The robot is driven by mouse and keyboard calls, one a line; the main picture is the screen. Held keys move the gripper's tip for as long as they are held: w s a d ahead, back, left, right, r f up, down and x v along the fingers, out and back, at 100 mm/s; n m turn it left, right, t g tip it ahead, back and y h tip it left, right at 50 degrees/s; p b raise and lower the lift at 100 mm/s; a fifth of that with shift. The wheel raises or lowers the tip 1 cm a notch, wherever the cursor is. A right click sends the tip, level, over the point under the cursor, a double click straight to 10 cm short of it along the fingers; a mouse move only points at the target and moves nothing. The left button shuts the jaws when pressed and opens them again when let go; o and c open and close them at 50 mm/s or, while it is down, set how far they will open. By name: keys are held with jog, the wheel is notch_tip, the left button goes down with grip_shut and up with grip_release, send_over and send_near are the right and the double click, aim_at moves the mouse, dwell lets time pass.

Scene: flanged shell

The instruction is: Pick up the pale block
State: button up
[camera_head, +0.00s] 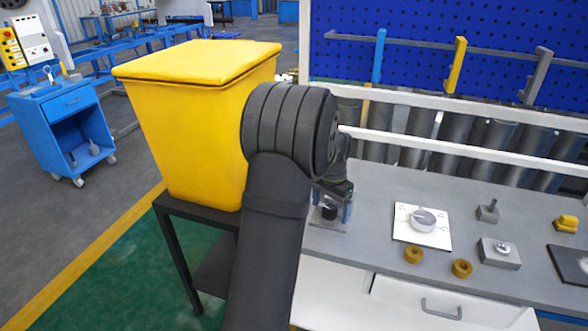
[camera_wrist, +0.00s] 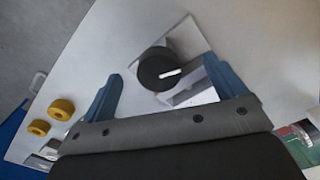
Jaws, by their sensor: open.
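My gripper (camera_head: 331,213) is low over the left part of the grey bench in the head view. Its two blue fingers are apart, and it also shows in the wrist view (camera_wrist: 163,68). A round black cap (camera_wrist: 157,70) with a white mark lies between the fingertips in the wrist view, with a gap on each side. A pale, flat-edged piece (camera_wrist: 190,40) shows around and beyond the cap. I cannot tell for sure whether this is the pale block. The gripper hides much of this spot in the head view.
Right of the gripper are a white plate (camera_head: 408,236) with a round metal part (camera_head: 423,218), two brass rings (camera_head: 462,268), a grey block (camera_head: 499,255) and a yellow piece (camera_head: 566,223). A yellow bin (camera_head: 195,130) stands left, and a rail (camera_head: 450,150) runs behind.

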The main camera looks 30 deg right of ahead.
notch_tip(320, 180, up, 12)
jog(key=w+d+n+t+h, duration=0.2)
jog(key=n+t+h, duration=0.1)
jog(key=n, duration=0.2)
jog(key=x, duration=1.7)
jog(key=shift+w+d, duration=0.3)
jog(key=c, duration=1.3)
